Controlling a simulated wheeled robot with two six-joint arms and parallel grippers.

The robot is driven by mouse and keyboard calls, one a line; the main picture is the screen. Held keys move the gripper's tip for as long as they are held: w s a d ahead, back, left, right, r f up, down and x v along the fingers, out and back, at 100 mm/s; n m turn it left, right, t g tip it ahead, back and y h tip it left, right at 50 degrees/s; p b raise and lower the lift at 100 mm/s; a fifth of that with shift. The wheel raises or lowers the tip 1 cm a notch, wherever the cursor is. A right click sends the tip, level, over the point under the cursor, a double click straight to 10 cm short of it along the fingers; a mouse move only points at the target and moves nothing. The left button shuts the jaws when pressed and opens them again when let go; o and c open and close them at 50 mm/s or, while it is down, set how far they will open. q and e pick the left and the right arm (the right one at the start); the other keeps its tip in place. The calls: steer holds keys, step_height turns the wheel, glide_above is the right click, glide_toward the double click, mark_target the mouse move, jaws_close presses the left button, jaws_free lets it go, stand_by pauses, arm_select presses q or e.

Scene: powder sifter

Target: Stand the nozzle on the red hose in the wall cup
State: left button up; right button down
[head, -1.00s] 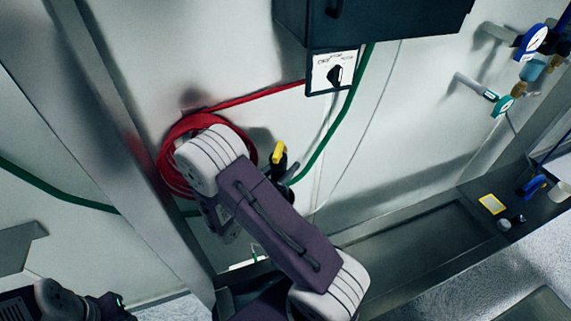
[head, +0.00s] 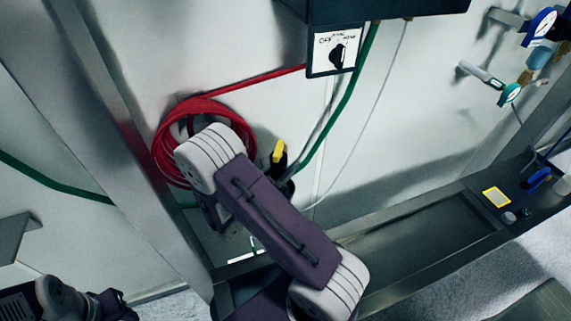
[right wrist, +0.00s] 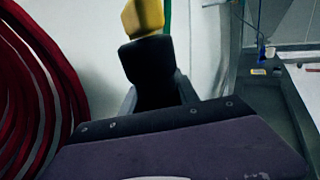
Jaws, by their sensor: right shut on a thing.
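A black nozzle with a yellow tip (head: 279,152) shows beside my right arm in the head view. My right gripper (right wrist: 157,95) is shut on its black body, and the yellow tip (right wrist: 143,16) points up, tilted slightly left, in the right wrist view. The red hose (head: 228,112) hangs coiled on the wall, partly behind my right arm; its loops also show at the left of the right wrist view (right wrist: 30,95). The hose's join to the nozzle is hidden. I cannot make out the wall cup. My left gripper (head: 118,303) is at the bottom left, its fingers unclear.
A metal trough (head: 420,255) runs along the wall's foot. A steel post (head: 150,190) stands left of the coil.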

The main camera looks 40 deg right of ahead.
mark_target(275, 178)
steer(key=shift+f+b, duration=0.4)
steer(key=shift+f, duration=0.1)
steer(key=c, duration=0.8)
jaws_free()
steer(key=shift+c, duration=0.2)
steer(key=b+v, duration=0.2)
steer(key=v, duration=0.7)
steer(key=shift+a, duration=0.15)
